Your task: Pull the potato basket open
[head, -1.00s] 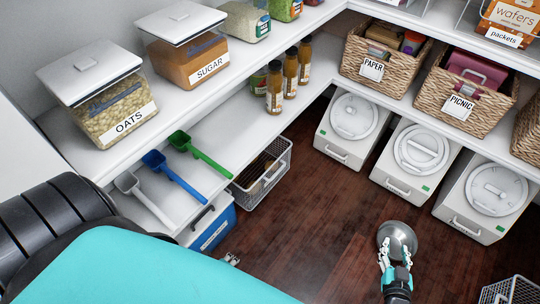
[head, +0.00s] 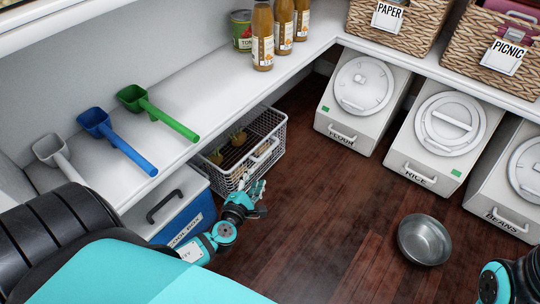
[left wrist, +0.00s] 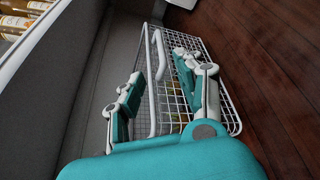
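The potato basket is a white wire basket (head: 279,140) under the low shelf at left, with a few brownish sprouting items inside. Its bar handle (head: 266,150) is on the front side. My left gripper (head: 258,196) is just in front of the basket's near end. In the left wrist view the basket (left wrist: 222,108) fills the middle, and its handle (left wrist: 157,55) runs between the two spread fingers of my left gripper (left wrist: 160,88). The fingers are open; I cannot tell whether either touches the wires. My right gripper is out of view; only part of my right arm shows at lower right.
A blue and white cool box (head: 182,205) stands beside the basket, close to my left wrist. A metal bowl (head: 425,240) lies on the floor. White bins labelled flour (head: 338,122), rice (head: 405,165) and beans line the right. The middle wooden floor is clear.

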